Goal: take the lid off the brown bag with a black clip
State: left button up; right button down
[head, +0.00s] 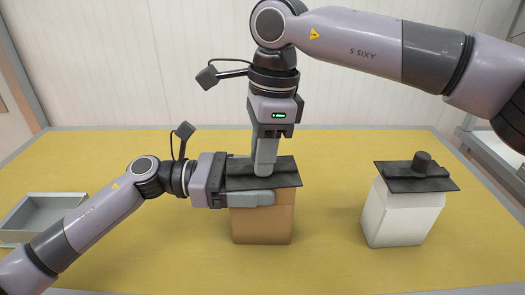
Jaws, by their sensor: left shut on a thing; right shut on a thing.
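The brown bag (262,225) stands upright on the table at the middle. Its flat black lid with a clip (287,174) lies across its top. My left gripper (262,197) comes in from the left and is shut on the upper part of the brown bag, just under the lid. One finger crosses the bag's front; the other is hidden. My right gripper (264,170) points straight down over the lid and is shut on the lid's top part, which the fingers hide.
An open grey tray (40,212) lies at the far left. The yellow table (335,262) is clear between and in front of the bags.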

jog(key=shift+r, duration=0.15)
jog(key=shift+r, duration=1)
jog(key=shift+r, duration=2)
pick_arm(q)
jog(key=o, duration=1.4)
